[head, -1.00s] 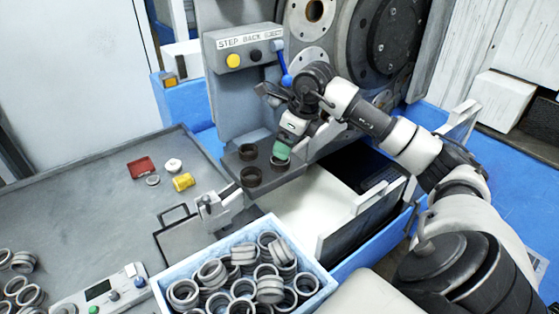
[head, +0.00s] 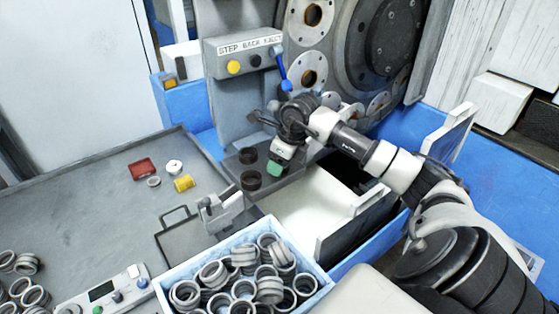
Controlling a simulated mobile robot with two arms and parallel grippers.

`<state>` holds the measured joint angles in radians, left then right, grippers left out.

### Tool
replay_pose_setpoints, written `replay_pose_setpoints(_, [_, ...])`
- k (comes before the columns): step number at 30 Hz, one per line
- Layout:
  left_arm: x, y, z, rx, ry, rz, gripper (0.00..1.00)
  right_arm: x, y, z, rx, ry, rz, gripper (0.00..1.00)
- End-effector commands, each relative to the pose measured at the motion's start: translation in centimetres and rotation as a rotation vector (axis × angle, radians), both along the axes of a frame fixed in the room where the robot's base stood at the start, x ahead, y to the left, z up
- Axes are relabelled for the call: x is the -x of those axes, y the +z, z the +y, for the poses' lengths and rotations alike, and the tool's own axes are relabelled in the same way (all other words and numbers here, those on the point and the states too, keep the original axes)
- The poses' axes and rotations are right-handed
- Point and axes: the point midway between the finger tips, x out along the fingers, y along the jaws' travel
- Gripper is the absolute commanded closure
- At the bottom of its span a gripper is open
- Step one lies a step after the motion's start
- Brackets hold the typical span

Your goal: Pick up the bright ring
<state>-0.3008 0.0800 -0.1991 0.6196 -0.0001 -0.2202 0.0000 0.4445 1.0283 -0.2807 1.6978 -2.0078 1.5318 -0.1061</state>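My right gripper (head: 276,167) reaches down over the small grey ledge at the front of the machine. Its green fingertip part is low over the ledge's right side; the fingers are too small to tell if anything is between them. Two dark brown rings, a rear one (head: 248,155) and a front one (head: 251,180), sit on the ledge just left of the gripper. The ring spot under the gripper is hidden. No ring on the ledge stands out as bright. Bright grey metal rings (head: 243,288) fill the blue bin. My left gripper is not in view.
The machine panel (head: 243,57) with a blue lever (head: 286,78) rises behind the gripper. A white chute (head: 305,208) lies in front of it. The grey table (head: 110,200) holds a red tray (head: 142,168), a yellow cylinder (head: 184,183) and a control box (head: 103,293).

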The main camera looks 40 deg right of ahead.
Motion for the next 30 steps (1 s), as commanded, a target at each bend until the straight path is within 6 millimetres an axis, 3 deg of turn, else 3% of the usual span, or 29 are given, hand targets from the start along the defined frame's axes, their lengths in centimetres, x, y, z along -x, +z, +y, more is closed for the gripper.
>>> replay_pose_setpoints(1, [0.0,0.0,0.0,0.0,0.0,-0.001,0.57,0.0,0.0,0.0,0.0,0.0,0.0,0.54])
replay_pose_setpoints(5, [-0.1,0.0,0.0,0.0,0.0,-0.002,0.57,0.0,0.1,0.0,0.001,0.0,-0.001,0.72])
replay_pose_setpoints(16, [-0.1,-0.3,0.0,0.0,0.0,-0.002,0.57,0.0,0.7,0.0,0.0,0.0,-0.002,0.72])
replay_pose_setpoints(23, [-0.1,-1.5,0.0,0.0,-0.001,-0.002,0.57,-0.1,3.9,-0.1,0.003,0.0,-0.007,0.72])
replay_pose_setpoints(30, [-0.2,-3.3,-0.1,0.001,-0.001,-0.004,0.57,2.3,6.7,-4.5,0.005,-0.006,-0.001,0.72])
